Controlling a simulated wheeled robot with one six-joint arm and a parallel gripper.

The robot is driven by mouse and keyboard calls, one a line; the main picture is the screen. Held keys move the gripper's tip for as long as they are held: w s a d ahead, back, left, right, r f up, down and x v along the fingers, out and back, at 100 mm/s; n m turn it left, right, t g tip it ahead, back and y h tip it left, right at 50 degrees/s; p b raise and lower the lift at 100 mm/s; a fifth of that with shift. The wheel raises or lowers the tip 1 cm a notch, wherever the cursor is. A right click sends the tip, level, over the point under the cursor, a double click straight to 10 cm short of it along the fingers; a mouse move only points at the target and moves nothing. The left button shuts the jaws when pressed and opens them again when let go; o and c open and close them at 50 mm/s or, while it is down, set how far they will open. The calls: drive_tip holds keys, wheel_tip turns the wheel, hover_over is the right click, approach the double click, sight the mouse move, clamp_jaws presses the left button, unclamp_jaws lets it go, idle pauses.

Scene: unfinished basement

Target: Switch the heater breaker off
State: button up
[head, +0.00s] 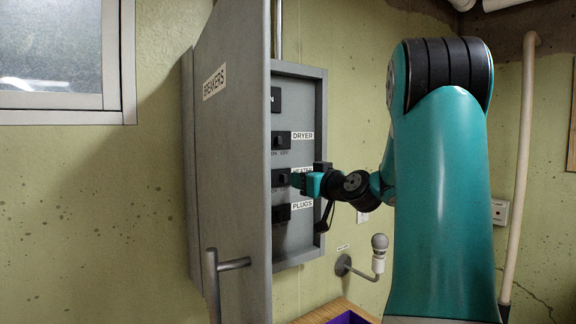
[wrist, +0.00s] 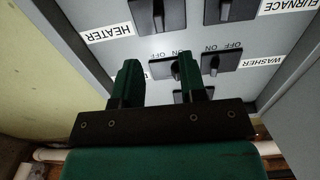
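The heater breaker (head: 279,178) is a dark switch in the grey breaker panel, between the dryer and plugs breakers. Its label is partly covered by my gripper in the head view. In the wrist view, which is upside down, the heater breaker (wrist: 172,14) is at the top edge beside the HEATER label (wrist: 110,32). I cannot tell which way its lever is set. My gripper (head: 297,181) is at the panel, just right of the heater breaker. In the wrist view its two fingers (wrist: 159,62) are apart with nothing held between them. Contact with the lever cannot be told.
The dryer breaker (head: 280,136) is above and the plugs breaker (head: 280,213) below. The washer breaker (wrist: 222,63) and furnace breaker (wrist: 228,10) are in the other column. The open panel door (head: 232,130) stands close on the left. A bulb lamp (head: 379,250) is lower right.

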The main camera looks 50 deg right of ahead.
sight(286, 175)
drive_tip(key=p+x, duration=0.3)
drive_tip(key=x, duration=0.3)
drive_tip(key=shift+a+r, duration=0.1)
drive_tip(key=shift+r, duration=0.05)
drive_tip(key=shift+w, duration=0.5)
clamp_jaws()
